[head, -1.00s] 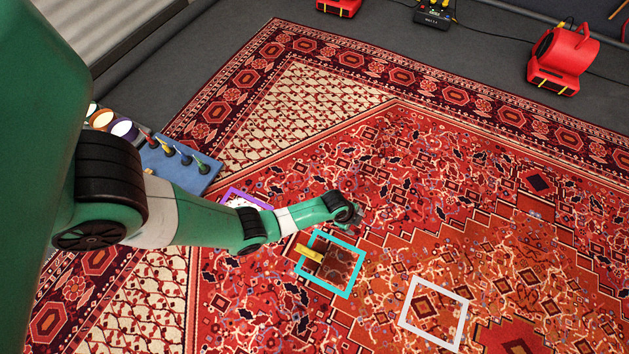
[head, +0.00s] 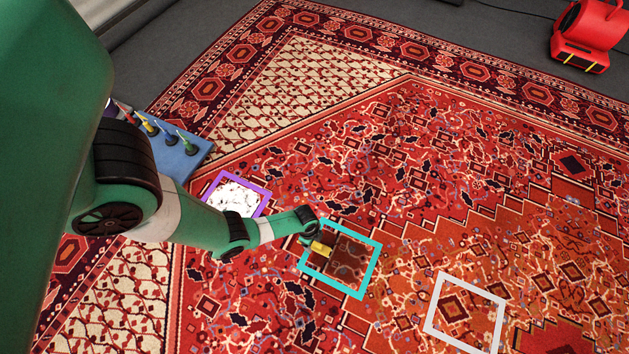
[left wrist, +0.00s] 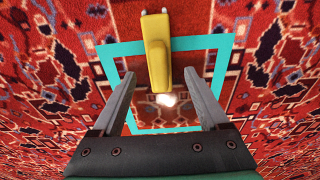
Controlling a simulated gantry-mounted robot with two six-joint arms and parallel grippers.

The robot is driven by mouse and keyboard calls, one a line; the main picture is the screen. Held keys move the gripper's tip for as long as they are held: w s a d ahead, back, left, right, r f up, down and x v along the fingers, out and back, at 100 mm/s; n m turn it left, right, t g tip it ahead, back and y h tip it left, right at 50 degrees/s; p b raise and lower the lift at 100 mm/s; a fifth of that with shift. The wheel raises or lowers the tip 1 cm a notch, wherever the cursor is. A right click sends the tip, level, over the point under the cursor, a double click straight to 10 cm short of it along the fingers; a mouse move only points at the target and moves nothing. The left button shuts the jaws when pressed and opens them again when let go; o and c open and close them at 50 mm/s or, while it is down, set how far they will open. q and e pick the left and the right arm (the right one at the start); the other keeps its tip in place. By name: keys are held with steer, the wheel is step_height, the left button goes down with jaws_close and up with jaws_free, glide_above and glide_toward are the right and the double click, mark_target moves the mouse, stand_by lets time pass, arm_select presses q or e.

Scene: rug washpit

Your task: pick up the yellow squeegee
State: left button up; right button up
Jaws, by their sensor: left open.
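The yellow squeegee (head: 321,248) lies at the left part of the teal square frame (head: 368,274) on the rug. In the left wrist view the squeegee (left wrist: 157,60) is a yellow bar that reaches down toward the space between my jaws, with a pale part at its top end. My left gripper (head: 312,238) is right by the squeegee in the head view. In the left wrist view its two grey fingers (left wrist: 160,88) are spread wide, one on each side of the squeegee's lower end, with nothing gripped. My right gripper is not in view.
A purple frame with a white patch (head: 238,193) and a white frame (head: 465,310) lie on the patterned rug (head: 420,180). A blue tray (head: 181,159) with several tools stands at the left. A red blower (head: 588,36) stands at the far right.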

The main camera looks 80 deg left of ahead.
mark_target(315, 245)
arm_select(q)
steer(key=shift+w+d+f+b, duration=0.15)
steer(key=shift+f+b, duration=1.2)
steer(key=shift+f, duration=0.25)
steer(key=shift+w+d+f+b, duration=0.15)
steer(key=shift+f+b, duration=1.15)
steer(key=shift+f, duration=0.25)
steer(key=shift+r, duration=0.15)
jaws_close()
